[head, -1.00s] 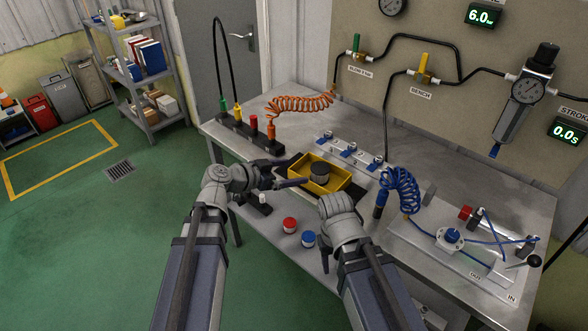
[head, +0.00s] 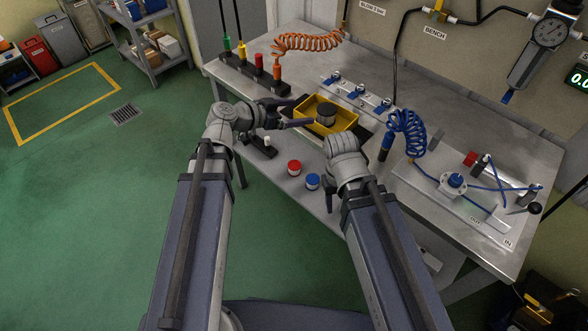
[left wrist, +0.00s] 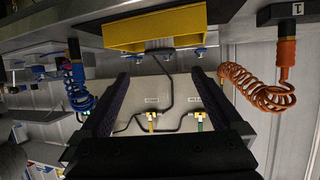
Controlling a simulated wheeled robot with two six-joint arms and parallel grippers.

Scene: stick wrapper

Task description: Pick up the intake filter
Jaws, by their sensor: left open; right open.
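A short dark grey cylinder (head: 327,113), which appears to be the intake filter, stands upright in a yellow bin (head: 342,127) on the bench. My left gripper (head: 308,110) is open, with its two dark fingers at the bin's left end, pointing toward the cylinder and not around it. In the left wrist view the bin (left wrist: 150,28) is at the top, beyond the open, empty fingers (left wrist: 172,95); the cylinder is hidden there. My right gripper (head: 347,148) is in front of the bin at its right; its fingers are mostly hidden behind its wrist.
Red (head: 294,167) and blue (head: 313,181) capped jars are below the bin. Behind it is a strip of blue valves (head: 358,91). A blue coiled hose (head: 408,132) stands to the right, an orange one (head: 308,42) at the back left.

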